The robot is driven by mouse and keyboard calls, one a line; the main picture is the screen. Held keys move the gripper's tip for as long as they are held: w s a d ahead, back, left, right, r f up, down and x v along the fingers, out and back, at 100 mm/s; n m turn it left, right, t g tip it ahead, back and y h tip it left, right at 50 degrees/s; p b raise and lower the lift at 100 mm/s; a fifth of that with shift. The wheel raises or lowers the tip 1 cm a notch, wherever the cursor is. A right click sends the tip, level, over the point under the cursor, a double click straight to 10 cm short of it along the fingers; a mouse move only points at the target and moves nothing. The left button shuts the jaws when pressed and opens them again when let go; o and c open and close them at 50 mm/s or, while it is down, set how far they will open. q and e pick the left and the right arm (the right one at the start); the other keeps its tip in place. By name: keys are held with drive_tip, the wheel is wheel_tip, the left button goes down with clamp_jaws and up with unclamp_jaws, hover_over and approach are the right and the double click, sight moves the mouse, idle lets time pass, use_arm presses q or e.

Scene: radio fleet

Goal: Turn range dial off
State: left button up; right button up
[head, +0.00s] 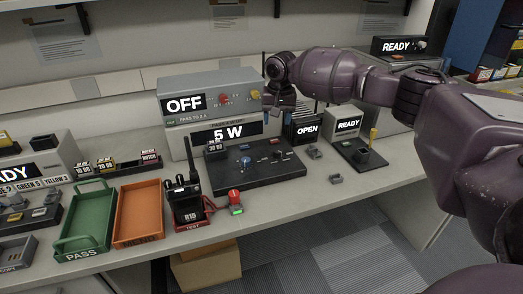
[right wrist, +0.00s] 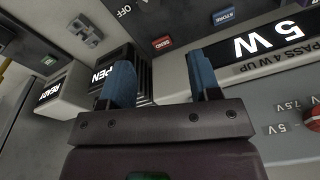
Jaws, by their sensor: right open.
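A red knob (head: 224,99) sits on the grey unit above, beside the "OFF" display. In the right wrist view a red knob (right wrist: 313,118) shows at the right edge near "5V" and "7.5V" marks. My right gripper (head: 281,110) is open and empty, above the back right of the black panel; its blue fingers (right wrist: 162,70) show apart in the right wrist view. The left gripper is not in view.
A handheld radio (head: 187,203) stands in a red-edged cradle at the bench front. Green (head: 85,222) and orange (head: 139,213) trays lie to its left. The "OPEN" box (head: 306,128) and "READY" box (head: 345,123) stand right of the panel. The bench's right front is mostly clear.

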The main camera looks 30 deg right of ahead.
sight(278, 151)
drive_tip(key=shift+m+g, duration=0.6)
drive_tip(key=shift+m, duration=0.3)
drive_tip(key=f, duration=0.3)
drive_tip(key=s+f+b, duration=0.1)
drive_tip(key=f, duration=0.2)
drive_tip(key=f+b, duration=0.1)
drive_tip(key=f, duration=0.2)
drive_tip(key=shift+s+a+f, duration=0.15)
drive_tip(key=shift+s+f, duration=0.15)
drive_tip(key=shift+s, duration=0.05)
drive_tip(key=shift+f, duration=0.6)
drive_tip(key=shift+c, duration=1.1)
drive_tip(key=c, duration=0.7)
